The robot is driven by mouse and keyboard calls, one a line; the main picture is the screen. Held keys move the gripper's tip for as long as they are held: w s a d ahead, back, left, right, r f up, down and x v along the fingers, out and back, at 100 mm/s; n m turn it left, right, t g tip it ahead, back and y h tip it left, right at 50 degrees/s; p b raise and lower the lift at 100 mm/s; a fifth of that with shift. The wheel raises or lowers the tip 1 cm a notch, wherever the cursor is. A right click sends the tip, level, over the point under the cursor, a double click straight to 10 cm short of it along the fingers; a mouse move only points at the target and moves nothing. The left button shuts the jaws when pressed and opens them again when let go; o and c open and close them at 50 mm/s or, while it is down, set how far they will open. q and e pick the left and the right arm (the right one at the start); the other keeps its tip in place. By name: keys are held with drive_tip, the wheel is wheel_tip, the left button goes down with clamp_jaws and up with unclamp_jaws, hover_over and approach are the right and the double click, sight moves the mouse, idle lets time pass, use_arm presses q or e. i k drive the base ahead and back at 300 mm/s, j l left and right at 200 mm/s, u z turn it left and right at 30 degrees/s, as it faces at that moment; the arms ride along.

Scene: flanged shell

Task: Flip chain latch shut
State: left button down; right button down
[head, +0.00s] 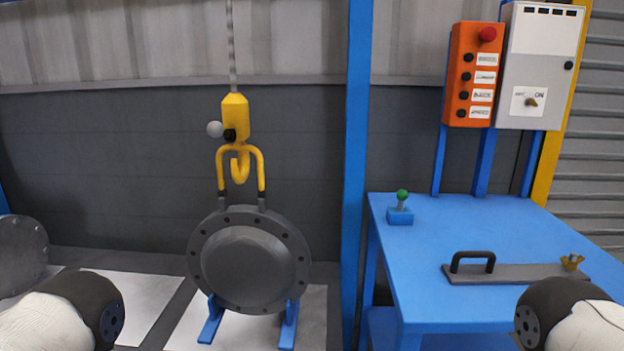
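A yellow hoist block (235,117) hangs on a chain (231,45) left of the blue post. A grey ball-ended knob (215,129) and a small black part stick out on its left side; this may be the chain latch, but its position is too small to tell. A yellow hook (239,166) hangs below the block, by a yellow U-shaped handle. The handle's legs meet the top of the dark flanged shell (248,262), which stands upright on blue feet. My two arms show only at the lower left and lower right; no gripper fingers are visible.
A blue table (450,235) at the right holds a grey plate with a black handle (472,262), a brass wing nut (572,262) and a green-knobbed blue block (400,212). An orange button box (473,75) and grey switch cabinet (540,65) stand behind. Another round flange (20,255) is far left.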

sight(216, 129)
drive_tip(key=i+j+z, duration=0.15)
drive_tip(key=j, duration=0.3)
drive_tip(key=i+j+z, duration=0.15)
drive_tip(key=j, duration=0.3)
drive_tip(key=i+j+z, duration=0.15)
drive_tip(key=j, duration=0.35)
drive_tip(key=j+z, duration=0.1)
drive_tip(key=j, duration=0.35)
